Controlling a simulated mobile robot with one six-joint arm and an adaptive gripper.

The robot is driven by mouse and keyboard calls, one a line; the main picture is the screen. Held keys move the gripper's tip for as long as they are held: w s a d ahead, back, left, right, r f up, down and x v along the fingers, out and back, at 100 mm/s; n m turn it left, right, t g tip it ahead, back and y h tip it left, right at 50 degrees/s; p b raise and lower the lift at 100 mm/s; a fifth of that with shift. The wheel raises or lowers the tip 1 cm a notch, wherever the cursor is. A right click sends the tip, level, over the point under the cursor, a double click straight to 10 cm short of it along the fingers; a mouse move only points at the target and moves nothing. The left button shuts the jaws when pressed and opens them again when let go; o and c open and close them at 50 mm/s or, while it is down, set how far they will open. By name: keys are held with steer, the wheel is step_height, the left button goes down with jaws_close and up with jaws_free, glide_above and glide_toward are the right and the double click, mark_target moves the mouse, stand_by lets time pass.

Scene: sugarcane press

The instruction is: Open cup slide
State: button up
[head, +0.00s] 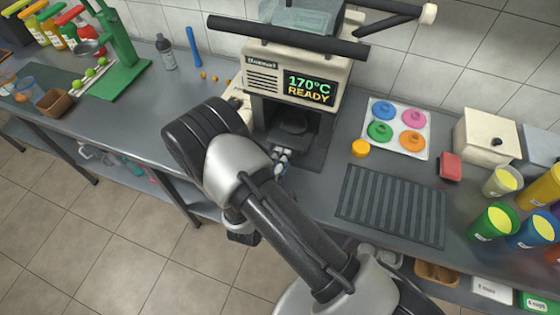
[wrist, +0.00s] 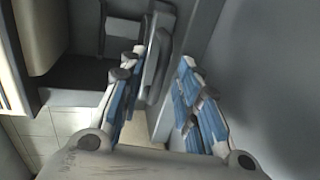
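The beige machine (head: 262,75), its display reading 170°C READY, has a dark front bay. A dark round part, seemingly the cup slide (head: 294,127), sits inside the bay. My gripper (head: 282,157) is at the front of the bay, partly hidden by my wrist. In the wrist view my gripper (wrist: 158,68) is open, with its blue-padded fingers well apart. A grey upright bar or plate (wrist: 155,70) shows between the fingertips, perhaps the slide's handle. I cannot tell whether either finger touches it.
A ribbed dark mat (head: 392,205) lies right of the bay. Coloured cups (head: 495,222) stand at the far right. A green press (head: 120,60) is at the left.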

jaws_close()
stand_by(0.3)
stand_by(0.5)
